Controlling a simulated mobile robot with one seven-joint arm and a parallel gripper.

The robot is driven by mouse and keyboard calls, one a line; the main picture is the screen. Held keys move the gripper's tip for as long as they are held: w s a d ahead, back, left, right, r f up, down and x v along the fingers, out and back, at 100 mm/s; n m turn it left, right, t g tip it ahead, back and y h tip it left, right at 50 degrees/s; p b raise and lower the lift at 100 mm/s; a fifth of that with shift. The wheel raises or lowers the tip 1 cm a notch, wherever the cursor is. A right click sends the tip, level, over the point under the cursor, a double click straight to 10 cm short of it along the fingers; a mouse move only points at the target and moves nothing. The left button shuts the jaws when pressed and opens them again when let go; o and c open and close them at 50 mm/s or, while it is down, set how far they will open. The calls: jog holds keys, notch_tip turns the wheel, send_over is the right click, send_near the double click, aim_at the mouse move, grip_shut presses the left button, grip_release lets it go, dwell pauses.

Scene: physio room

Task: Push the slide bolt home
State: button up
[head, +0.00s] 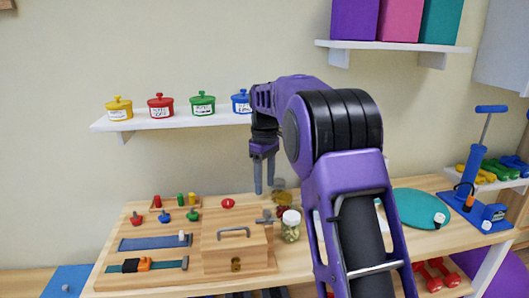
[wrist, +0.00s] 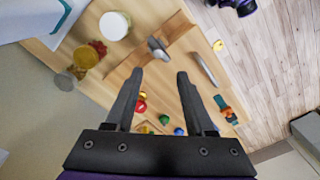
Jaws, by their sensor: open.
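My gripper (head: 264,186) points down, open and empty, above the back right part of the wooden activity board (head: 112,275). In the wrist view the gripper (wrist: 160,72) has its fingertips spread, with bare wood between them. A grey metal fitting with a knob (head: 265,215) is at the right end of the wooden box (head: 222,254); this fitting (wrist: 157,47) lies just beyond the fingertips in the wrist view, apart from them. A blue strip (head: 146,244) with a white knob (head: 183,236) lies at the board's left. I cannot tell for certain which is the slide bolt.
The box has a metal handle (head: 233,232) and a brass knob (head: 236,264). A lidded jar (head: 291,226) stands close at its right. Coloured pegs (head: 180,199) and knobs (head: 165,215) sit at the left. A shelf (head: 178,123) with pots hangs behind my arm.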

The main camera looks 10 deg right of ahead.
notch_tip(320, 180, up, 9)
jog(key=p, duration=0.1)
jog(key=shift+f, duration=0.1)
